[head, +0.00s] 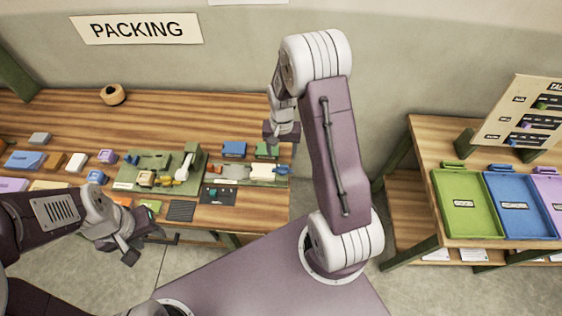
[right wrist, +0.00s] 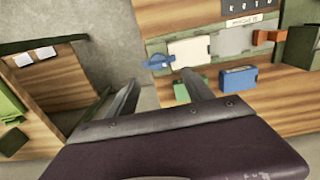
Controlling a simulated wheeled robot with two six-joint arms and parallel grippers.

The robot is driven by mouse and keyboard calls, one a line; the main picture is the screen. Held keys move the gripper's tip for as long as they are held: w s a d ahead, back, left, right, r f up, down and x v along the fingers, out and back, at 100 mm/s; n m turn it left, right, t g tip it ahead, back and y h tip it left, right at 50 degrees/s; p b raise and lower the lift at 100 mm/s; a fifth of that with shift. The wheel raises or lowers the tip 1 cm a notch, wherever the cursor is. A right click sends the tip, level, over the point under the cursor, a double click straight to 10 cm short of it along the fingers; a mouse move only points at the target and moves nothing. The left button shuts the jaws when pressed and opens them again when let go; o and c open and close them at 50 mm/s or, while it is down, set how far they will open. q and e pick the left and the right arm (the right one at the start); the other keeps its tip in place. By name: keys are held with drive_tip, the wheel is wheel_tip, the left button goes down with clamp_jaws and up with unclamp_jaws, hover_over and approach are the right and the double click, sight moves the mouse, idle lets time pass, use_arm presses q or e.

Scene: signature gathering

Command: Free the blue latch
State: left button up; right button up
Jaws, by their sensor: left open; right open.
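A small blue latch (head: 283,170) sits at the right end of a green fixture (head: 240,180), beside a white block (head: 262,170). In the right wrist view the blue latch (right wrist: 158,62) shows at the fixture's end, touching or very close to the white block (right wrist: 190,50); I cannot tell which. My right gripper (head: 281,138) is open and empty, above the back of the bench near the fixture; its fingers (right wrist: 160,95) show apart in the wrist view. My left gripper (head: 142,245) is open and empty, in front of the bench's front edge at the left.
A blue block (head: 234,149) and a green block (head: 267,151) stand just behind the fixture. Another green fixture (head: 160,172) with a small blue part lies to its left. Several loose blocks cover the left bench. A right table holds green (head: 438,205) and blue trays (head: 493,212).

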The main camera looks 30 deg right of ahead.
sight(283, 166)
wheel_tip(283, 166, down, 7)
drive_tip(key=shift+d+f+p, duration=0.1)
drive_tip(key=shift+f+p, duration=0.1)
drive_tip(key=shift+p, duration=0.75)
drive_tip(key=shift+f, duration=0.25)
drive_tip(key=shift+s, duration=0.1)
drive_tip(key=shift+c, duration=1.2)
clamp_jaws()
